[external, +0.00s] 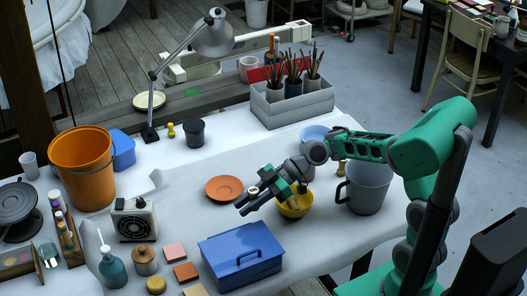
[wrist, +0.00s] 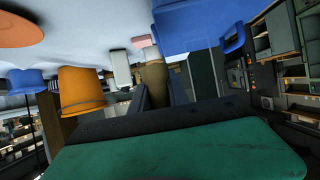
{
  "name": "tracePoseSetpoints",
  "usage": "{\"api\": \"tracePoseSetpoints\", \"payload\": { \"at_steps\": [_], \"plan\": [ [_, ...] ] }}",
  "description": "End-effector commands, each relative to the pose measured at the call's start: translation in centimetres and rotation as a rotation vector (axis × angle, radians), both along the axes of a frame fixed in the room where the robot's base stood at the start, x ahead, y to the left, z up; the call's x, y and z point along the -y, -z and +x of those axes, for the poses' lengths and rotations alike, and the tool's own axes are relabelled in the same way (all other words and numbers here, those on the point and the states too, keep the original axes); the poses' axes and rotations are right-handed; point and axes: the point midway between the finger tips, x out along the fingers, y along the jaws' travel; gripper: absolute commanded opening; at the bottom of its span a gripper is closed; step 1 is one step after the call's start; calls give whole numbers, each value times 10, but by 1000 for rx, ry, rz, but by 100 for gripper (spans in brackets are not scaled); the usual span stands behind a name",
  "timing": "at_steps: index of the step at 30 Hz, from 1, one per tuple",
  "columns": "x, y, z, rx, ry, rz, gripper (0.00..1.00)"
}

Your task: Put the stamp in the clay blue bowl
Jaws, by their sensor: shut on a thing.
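My gripper (external: 247,199) is above the table between the orange saucer and the yellow bowl, its fingers pointing left. It is shut on a tan, wooden-looking stamp (wrist: 153,76), which shows between the fingers in the wrist view. In the external view the stamp is small and mostly hidden by the fingers. The light blue clay bowl (external: 314,132) stands farther back on the table, behind my wrist, partly covered by the arm. I cannot make it out in the wrist view.
A yellow bowl (external: 294,207) is just under my wrist. The orange saucer (external: 224,188) lies left, a blue toolbox (external: 241,255) in front. A grey mug (external: 369,187) stands right, a grey brush crate (external: 292,109) behind. The table between saucer and crate is clear.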

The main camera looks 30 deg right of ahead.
Motion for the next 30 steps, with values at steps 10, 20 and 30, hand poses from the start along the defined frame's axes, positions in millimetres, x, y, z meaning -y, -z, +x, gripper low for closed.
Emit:
{"api": "tracePoseSetpoints", "payload": {
  "at_steps": [10,20,30],
  "plan": [
    [4,-3,-5,0,-1,-1,0],
    [64,-3,40,-3,150,0,0],
    [203,23,168,-1,575,-1,0]
  ]
}}
